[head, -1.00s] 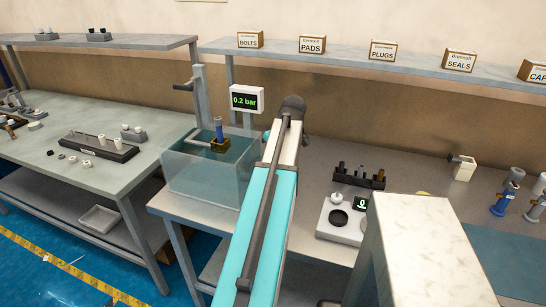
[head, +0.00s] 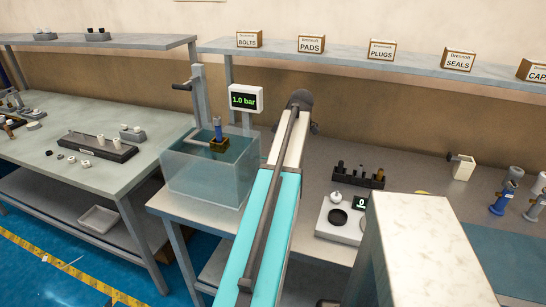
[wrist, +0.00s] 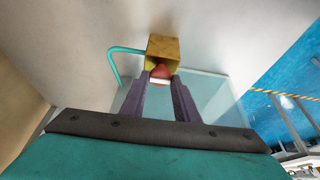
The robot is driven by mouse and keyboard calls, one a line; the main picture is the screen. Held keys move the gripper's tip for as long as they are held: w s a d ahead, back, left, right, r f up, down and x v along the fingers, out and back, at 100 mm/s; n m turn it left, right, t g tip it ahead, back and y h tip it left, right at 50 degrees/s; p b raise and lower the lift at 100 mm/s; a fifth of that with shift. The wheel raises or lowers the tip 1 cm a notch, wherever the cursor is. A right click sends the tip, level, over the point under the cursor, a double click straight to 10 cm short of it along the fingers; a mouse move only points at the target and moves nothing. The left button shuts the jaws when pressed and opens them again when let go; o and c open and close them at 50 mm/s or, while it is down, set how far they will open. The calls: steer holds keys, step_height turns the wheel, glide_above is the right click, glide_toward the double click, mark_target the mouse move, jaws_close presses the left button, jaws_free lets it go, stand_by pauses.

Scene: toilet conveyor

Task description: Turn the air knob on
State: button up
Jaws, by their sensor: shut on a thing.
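The air knob (wrist: 160,70) is red with a white part at its near side. It sits on a yellow brass block (wrist: 164,47) in the wrist view. My gripper (wrist: 160,79) is shut on the knob, with one purple finger on each side. In the head view, my arm hides the knob and the gripper. The pressure display (head: 246,101) reads 1.0 bar in green.
A clear water tank (head: 190,180) stands left of my arm, with a blue-topped part (head: 218,128) on a holder in it. A teal hose (wrist: 114,62) runs beside the block. A white scale (head: 337,222) and a dark rack (head: 372,181) are to the right.

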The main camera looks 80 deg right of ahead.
steer(key=shift+s, duration=0.1)
steer(key=o, duration=1)
steer(key=b+v, duration=0.2)
steer(key=v, duration=1.1)
steer(key=shift+r, duration=0.45)
